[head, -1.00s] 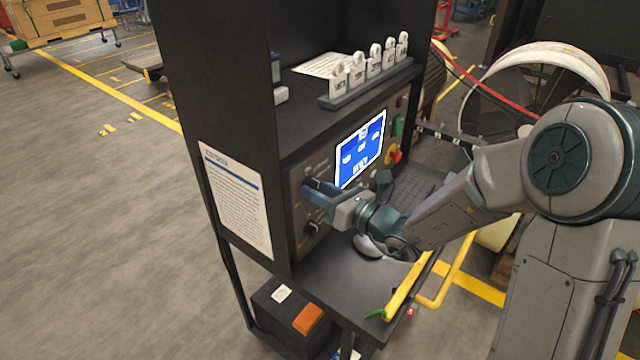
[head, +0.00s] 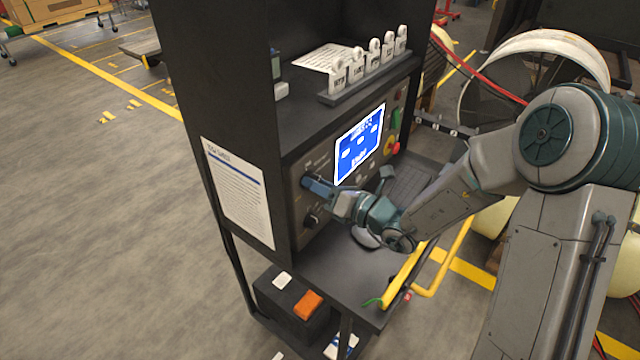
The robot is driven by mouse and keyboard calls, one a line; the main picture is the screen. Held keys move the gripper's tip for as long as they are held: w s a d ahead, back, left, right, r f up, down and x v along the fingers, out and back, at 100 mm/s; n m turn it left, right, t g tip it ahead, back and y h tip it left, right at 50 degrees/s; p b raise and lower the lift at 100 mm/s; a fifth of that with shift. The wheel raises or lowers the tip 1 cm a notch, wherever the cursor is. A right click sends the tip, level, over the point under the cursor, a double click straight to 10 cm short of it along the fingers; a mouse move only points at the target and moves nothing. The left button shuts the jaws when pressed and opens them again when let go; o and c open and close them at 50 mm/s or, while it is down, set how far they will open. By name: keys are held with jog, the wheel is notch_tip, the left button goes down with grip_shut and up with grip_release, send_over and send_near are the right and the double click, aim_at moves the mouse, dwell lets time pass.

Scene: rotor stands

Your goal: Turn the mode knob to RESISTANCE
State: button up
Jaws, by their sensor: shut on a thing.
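The dark control panel (head: 300,236) has two knobs at its left side. My gripper (head: 312,186) is at the upper knob (head: 304,181), shut on it, with blue-grey fingers that hide most of it. The lower dark knob (head: 312,219) is free, a little below my gripper. The knob labels are too small to read, so I cannot tell by lettering which is the mode knob or where its pointer stands. The blue screen (head: 360,145) to the right is lit with white text and shapes, too small to read.
A red and yellow button (head: 391,146) is right of the screen. A keyboard (head: 412,188) and mouse (head: 366,238) lie on the shelf below. White tagged pieces (head: 373,58) stand in a rack on top. A yellow rail (head: 408,277) edges the shelf.

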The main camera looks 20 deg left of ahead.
jog(key=o, duration=1)
jog(key=b+v, duration=0.2)
jog(key=v, duration=1.1)
jog(key=shift+s+d, duration=0.1)
jog(key=shift+d, duration=0.3)
